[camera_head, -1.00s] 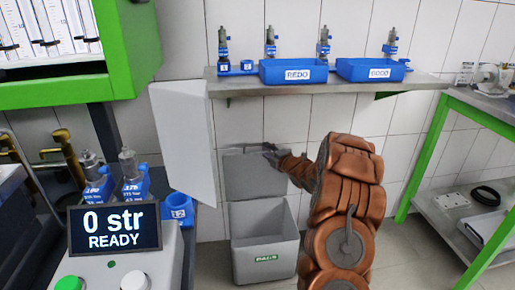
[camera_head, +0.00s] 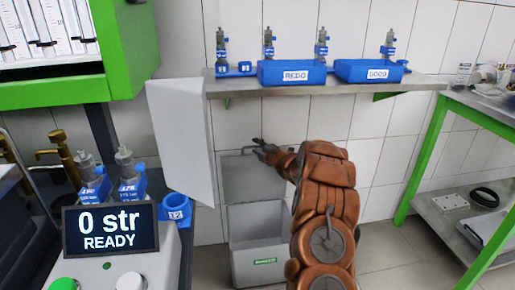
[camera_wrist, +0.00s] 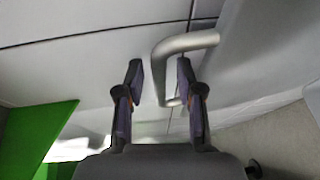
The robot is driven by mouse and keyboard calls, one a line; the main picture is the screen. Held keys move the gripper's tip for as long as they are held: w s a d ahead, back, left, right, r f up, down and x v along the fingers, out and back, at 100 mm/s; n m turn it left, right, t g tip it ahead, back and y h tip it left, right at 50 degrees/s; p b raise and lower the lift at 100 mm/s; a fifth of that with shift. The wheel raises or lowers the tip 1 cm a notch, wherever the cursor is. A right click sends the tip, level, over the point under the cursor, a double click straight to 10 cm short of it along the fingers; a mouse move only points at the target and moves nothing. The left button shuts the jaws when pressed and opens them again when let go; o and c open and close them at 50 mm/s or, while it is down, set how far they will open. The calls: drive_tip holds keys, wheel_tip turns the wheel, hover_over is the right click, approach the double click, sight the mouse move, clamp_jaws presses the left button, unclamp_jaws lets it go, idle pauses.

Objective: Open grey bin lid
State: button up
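The grey bin (camera_head: 256,262) stands on the floor against the tiled wall, with a small green label on its front. Its lid (camera_head: 252,180) is raised, upright at the back of the bin, and the bin's mouth is uncovered. My gripper (camera_head: 258,146) is at the lid's top edge, by its bar handle (camera_head: 236,151). In the wrist view, my gripper (camera_wrist: 160,68) has its two fingers apart with nothing clamped between them. The bent grey handle (camera_wrist: 184,44) shows close by, partly between and beyond the fingers; I cannot tell if they touch.
A shelf (camera_head: 340,84) with blue REDO (camera_head: 292,73) and GOOD (camera_head: 369,71) trays and several valves is above. A white panel (camera_head: 183,140) stands left of the bin. A green-framed table (camera_head: 428,160) is at right. A display (camera_head: 110,231) is at front left.

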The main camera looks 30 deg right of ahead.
drive_tip(key=shift+c, duration=0.3)
clamp_jaws()
idle(0.3)
